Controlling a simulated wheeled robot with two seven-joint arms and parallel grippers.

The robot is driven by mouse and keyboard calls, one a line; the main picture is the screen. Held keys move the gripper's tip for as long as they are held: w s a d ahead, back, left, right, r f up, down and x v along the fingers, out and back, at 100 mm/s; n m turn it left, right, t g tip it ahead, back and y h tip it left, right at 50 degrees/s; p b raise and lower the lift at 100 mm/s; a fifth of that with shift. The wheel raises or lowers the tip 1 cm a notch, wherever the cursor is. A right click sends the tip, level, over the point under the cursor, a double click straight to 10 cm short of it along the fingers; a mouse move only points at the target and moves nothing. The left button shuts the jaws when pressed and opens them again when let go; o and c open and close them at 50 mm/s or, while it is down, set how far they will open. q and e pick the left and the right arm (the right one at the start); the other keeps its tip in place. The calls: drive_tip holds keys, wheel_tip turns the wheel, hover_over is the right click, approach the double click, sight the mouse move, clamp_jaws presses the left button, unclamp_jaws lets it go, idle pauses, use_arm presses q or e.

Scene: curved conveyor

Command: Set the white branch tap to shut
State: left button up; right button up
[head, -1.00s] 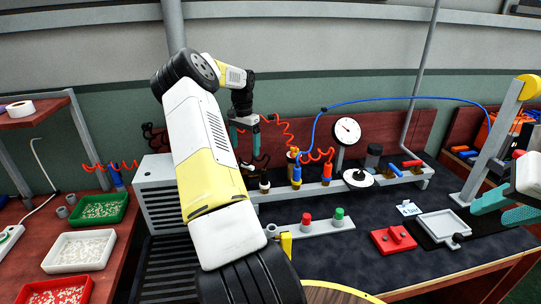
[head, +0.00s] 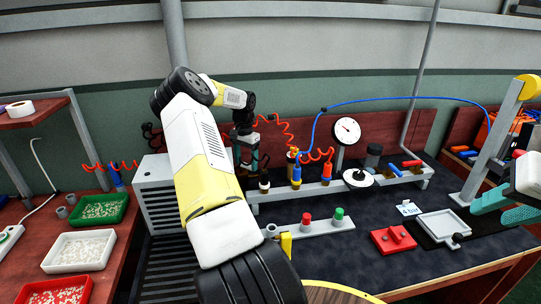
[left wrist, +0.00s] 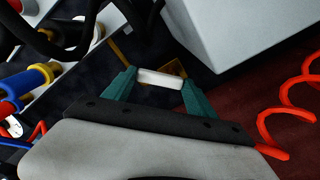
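The white tap handle (left wrist: 160,78) shows in the left wrist view as a short white bar lying crosswise between my left gripper's teal fingertips (left wrist: 160,88). Its ends come close to both fingers; whether they touch I cannot tell. The fingers are spread apart. In the head view my left gripper (head: 249,156) points down at the left end of the grey manifold rail (head: 318,188), and the white tap is hidden there behind the gripper and arm. My right gripper (head: 506,206) is at the right edge, teal fingers apart and empty.
Hose fittings, including an orange one (head: 327,171), and a round gauge (head: 347,130) stand right of the left gripper. Blue (head: 395,170) and red (head: 411,163) handles are farther right. A grey box (head: 154,182) stands left. A red coiled hose (left wrist: 298,98) is close by.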

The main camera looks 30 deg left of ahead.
use_arm(q)
drive_tip(key=c, duration=0.5)
drive_tip(key=shift+c, duration=0.2)
drive_tip(key=m, duration=0.2)
drive_tip(key=s+m, duration=0.1)
drive_tip(key=m, duration=0.1)
drive_tip(key=shift+a+m, duration=0.15)
drive_tip(key=shift+m, duration=0.15)
drive_tip(key=shift+s+a+m, duration=0.15)
drive_tip(key=shift+m, duration=0.95)
drive_tip(key=shift+s+a+m, duration=0.15)
drive_tip(key=shift+m, duration=0.95)
drive_tip(key=o, duration=1.4)
drive_tip(key=shift+c, duration=0.2)
